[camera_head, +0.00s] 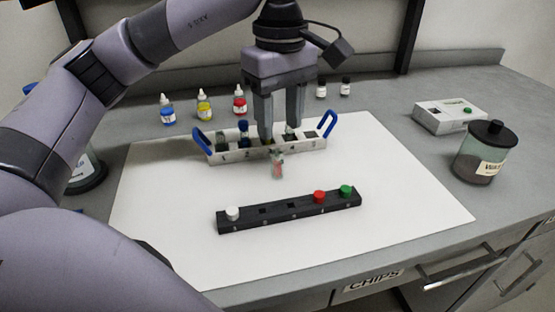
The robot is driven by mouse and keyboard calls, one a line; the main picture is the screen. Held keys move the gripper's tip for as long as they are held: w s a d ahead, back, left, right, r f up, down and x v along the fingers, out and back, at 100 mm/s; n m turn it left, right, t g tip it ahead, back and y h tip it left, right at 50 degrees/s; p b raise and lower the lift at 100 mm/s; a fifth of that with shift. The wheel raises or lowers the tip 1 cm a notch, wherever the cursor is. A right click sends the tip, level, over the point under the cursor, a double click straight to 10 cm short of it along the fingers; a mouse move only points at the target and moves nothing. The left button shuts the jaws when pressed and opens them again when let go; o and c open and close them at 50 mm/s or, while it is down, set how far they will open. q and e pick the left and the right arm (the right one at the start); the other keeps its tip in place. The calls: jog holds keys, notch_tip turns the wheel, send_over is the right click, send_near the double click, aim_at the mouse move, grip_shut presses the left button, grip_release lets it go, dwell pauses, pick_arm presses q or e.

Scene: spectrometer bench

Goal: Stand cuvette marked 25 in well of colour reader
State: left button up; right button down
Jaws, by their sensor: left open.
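My left gripper (277,130) points down over the carrier with blue handles, its two fingers apart. A small clear cuvette (277,165) with a pinkish lower part shows just below and in front of the fingertips, over the white mat. I cannot tell whether it stands on the mat, and no number is readable on it. A white box (450,117) with a green button at the back right may be the colour reader; its well is not clear. My right gripper is not in view.
The carrier (228,157) holds several vessels. A black strip (290,215) with white, red and green caps and open square holes lies in front on the mat (400,200). Dropper bottles (204,108) stand behind; a lidded jar (482,155) stands right.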

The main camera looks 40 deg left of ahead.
pick_arm(q)
send_over(277, 175)
jog(key=f, duration=0.5)
jog(key=shift+w+a+f, duration=0.3)
jog(key=shift+w, duration=0.1)
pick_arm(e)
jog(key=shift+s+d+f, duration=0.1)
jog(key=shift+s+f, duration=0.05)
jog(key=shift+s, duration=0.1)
pick_arm(q)
grip_shut()
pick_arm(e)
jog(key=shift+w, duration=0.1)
pick_arm(q)
jog(key=shift+r, duration=0.1)
